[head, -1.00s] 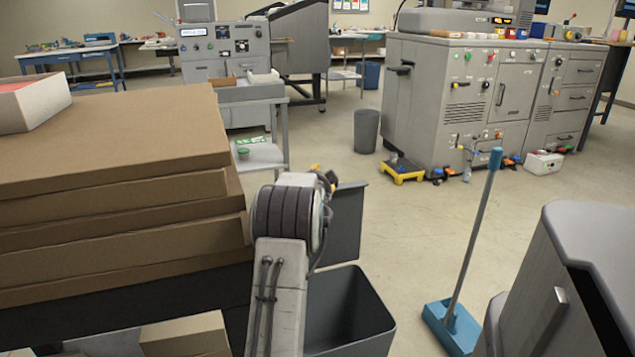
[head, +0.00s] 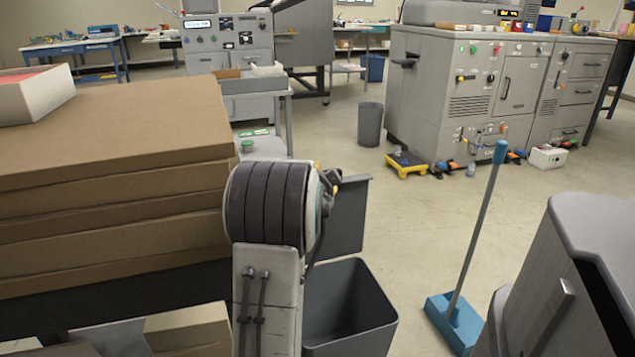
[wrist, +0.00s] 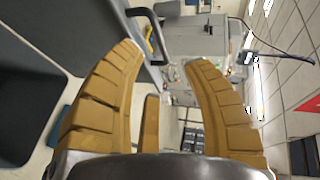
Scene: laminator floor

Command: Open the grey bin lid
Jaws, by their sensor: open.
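The grey bin (head: 374,328) stands open-topped at the lower middle of the head view, partly hidden by my arm. Its grey lid (head: 348,218) stands tipped up behind the opening, and its left part is hidden by my arm. Large grey panels fill the left of the wrist view, with a black bar handle beside the left fingertip.
Stacked cardboard (head: 110,160) fills the left, close to my arm. A blue broom (head: 455,318) stands at the right beside a grey cabinet (head: 560,270). A grey machine (head: 440,90) and a round waste bin (head: 370,123) stand farther back.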

